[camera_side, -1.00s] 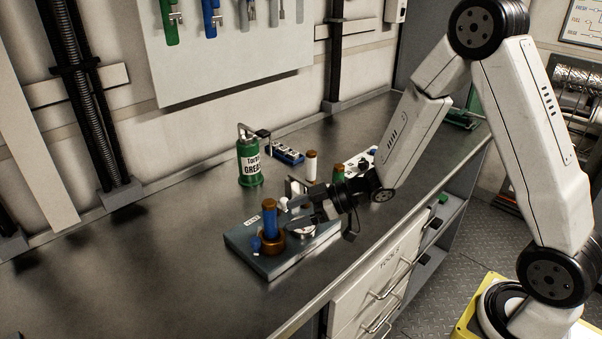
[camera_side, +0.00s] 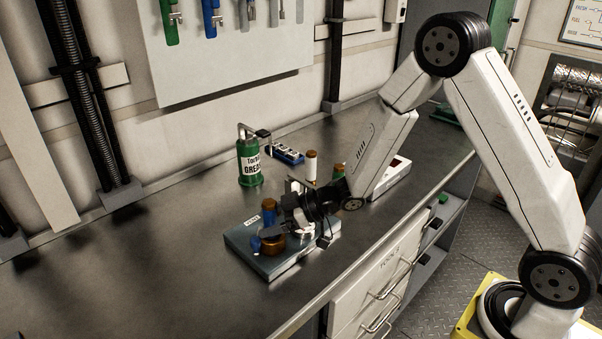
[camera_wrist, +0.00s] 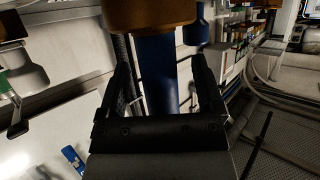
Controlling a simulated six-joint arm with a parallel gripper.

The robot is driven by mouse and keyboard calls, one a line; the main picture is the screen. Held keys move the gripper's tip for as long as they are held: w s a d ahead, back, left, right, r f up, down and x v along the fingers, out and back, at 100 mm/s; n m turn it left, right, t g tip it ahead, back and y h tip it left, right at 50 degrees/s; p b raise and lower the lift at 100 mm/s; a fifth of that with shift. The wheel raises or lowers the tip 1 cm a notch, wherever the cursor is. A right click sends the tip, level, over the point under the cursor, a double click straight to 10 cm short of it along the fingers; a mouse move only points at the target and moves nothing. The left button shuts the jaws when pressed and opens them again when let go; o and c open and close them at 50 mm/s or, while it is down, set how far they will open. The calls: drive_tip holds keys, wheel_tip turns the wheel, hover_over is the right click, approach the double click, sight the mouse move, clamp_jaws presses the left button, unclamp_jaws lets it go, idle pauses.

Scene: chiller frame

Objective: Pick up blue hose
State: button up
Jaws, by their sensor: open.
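The blue hose (camera_side: 269,211) is a short upright blue cylinder with a brown cap. It stands at a brown ring-shaped base on a grey plate (camera_side: 240,247) on the bench. My gripper (camera_side: 272,231) is low beside it and partly hides its lower part.
A white cylinder (camera_side: 311,166) and a green one (camera_side: 338,172), both brown-capped, stand behind my gripper. The bench left of the plate is clear.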

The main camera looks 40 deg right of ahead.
idle(0.4)
clamp_jaws()
drive_tip(key=shift+r, duration=0.15)
drive_tip(key=shift+r, duration=4.9)
